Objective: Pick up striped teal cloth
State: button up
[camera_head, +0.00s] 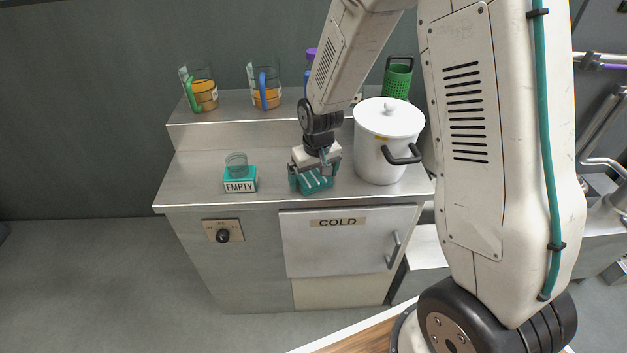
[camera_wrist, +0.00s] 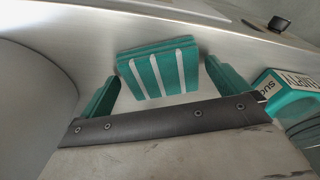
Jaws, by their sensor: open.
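The striped teal cloth (camera_head: 317,184) is a folded pad with white stripes, lying on the steel counter near its front edge. In the wrist view the cloth (camera_wrist: 158,70) sits between and slightly beyond my two teal fingers. My gripper (camera_head: 311,173) is over the cloth, pointing down, and it also shows in the wrist view (camera_wrist: 165,90). It is open, with one finger on each side of the cloth.
A white lidded pot (camera_head: 377,150) stands close to the right of my gripper. A teal holder labelled EMPTY (camera_head: 240,181) with a clear glass is to the left. Pitchers (camera_head: 203,93) and a green basket (camera_head: 397,80) stand on the back shelf. The counter between holder and cloth is clear.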

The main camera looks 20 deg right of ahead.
jog(key=c, duration=1)
jog(key=shift+r, duration=0.2)
